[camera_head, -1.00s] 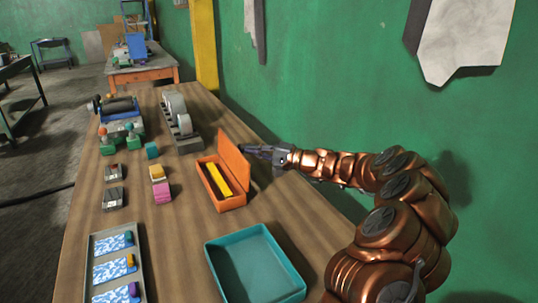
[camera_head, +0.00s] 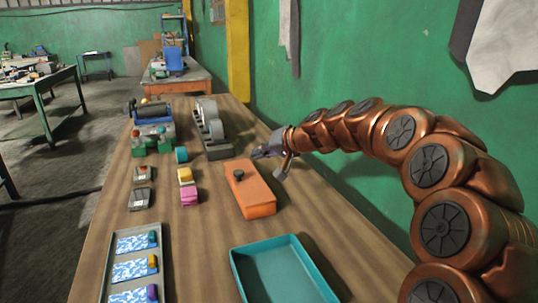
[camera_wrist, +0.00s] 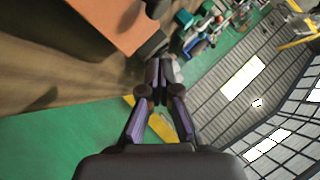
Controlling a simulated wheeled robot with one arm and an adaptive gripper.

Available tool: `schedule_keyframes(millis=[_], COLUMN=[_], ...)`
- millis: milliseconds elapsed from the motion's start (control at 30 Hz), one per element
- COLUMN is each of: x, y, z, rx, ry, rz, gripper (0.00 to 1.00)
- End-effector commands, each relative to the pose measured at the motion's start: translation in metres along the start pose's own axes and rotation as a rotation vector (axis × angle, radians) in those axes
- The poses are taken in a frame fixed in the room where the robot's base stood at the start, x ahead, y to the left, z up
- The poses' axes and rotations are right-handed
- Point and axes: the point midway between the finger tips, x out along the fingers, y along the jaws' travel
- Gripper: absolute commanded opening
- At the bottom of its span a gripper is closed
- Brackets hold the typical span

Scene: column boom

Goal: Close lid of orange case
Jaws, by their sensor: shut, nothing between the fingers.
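The orange case (camera_head: 254,194) lies on the wooden table with its lid down over the box. A dark knob (camera_head: 238,174) sits on top of the lid. In the wrist view part of the orange case (camera_wrist: 104,20) fills the upper left, with a dark part at its edge. My gripper (camera_head: 262,153) is just beyond the far right corner of the case, near table height. In the wrist view its fingers (camera_wrist: 159,72) are together with nothing between them. The inside of the case is hidden under the lid.
A teal tray (camera_head: 236,262) stands in front of the case. A grey rack with discs (camera_head: 219,148) stands behind it. Yellow and pink blocks (camera_head: 188,195) lie to the left, with a grey tray (camera_head: 106,275) nearer. The green wall (camera_head: 370,60) is on the right.

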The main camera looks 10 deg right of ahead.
Motion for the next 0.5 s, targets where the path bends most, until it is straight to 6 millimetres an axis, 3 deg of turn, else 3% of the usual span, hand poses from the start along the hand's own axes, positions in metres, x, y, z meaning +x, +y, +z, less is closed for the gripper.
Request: schedule_keyframes(millis=[500], x=[0.025], y=[-0.023], z=[0.029], rx=[-0.355], ry=[-0.001], rz=[0.319], gripper=[0.0])
